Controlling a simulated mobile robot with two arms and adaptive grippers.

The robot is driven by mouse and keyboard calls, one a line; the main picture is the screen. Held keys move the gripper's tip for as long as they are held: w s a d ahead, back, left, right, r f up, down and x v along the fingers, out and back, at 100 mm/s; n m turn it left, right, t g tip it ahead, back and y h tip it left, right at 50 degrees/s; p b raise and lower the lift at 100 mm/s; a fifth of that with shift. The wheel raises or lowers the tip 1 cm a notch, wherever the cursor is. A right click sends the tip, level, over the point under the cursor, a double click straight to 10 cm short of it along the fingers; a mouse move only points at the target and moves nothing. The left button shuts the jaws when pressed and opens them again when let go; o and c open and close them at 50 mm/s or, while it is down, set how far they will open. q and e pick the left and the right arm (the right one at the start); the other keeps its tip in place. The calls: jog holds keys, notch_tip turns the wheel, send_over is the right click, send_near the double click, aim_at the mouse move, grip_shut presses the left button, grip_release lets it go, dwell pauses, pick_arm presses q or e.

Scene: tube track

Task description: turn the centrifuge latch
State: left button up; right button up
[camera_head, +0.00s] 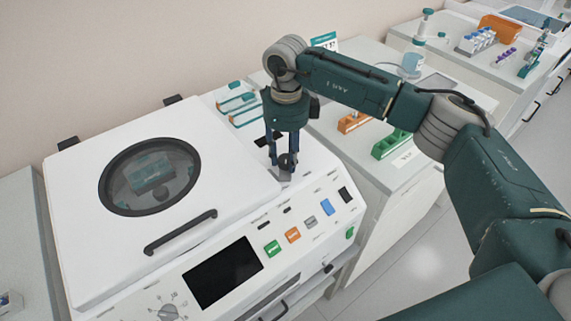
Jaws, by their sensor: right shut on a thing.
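The centrifuge (85,240) is a large white machine on the left, with its lid down. The lid has a round dark-rimmed window (150,177) and a black handle bar (180,232). My right gripper (286,168) points down over the top panel, just right of the lid. It is shut on the centrifuge latch (285,178), a small grey piece, mostly hidden by the fingers. My left gripper is not in view.
The front panel has a dark screen (223,272), coloured buttons (292,235) and a dial. Counters with an orange rack (353,122), a green rack (391,144) and bottles stand to the right. Open floor (400,262) shows at the lower right.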

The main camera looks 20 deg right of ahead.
jog(key=n+b, duration=0.2)
jog(key=n, duration=0.1)
jog(key=n+b, duration=0.1)
jog(key=shift+d+f, duration=0.15)
jog(key=shift+f, duration=0.1)
jog(key=shift+r+n+b, duration=0.15)
jog(key=shift+n+b, duration=0.8)
jog(key=shift+n, duration=0.85)
jog(key=shift+r, duration=0.1)
jog(key=o, duration=1.2)
jog(key=shift+d, duration=0.1)
jog(key=shift+c, duration=0.2)
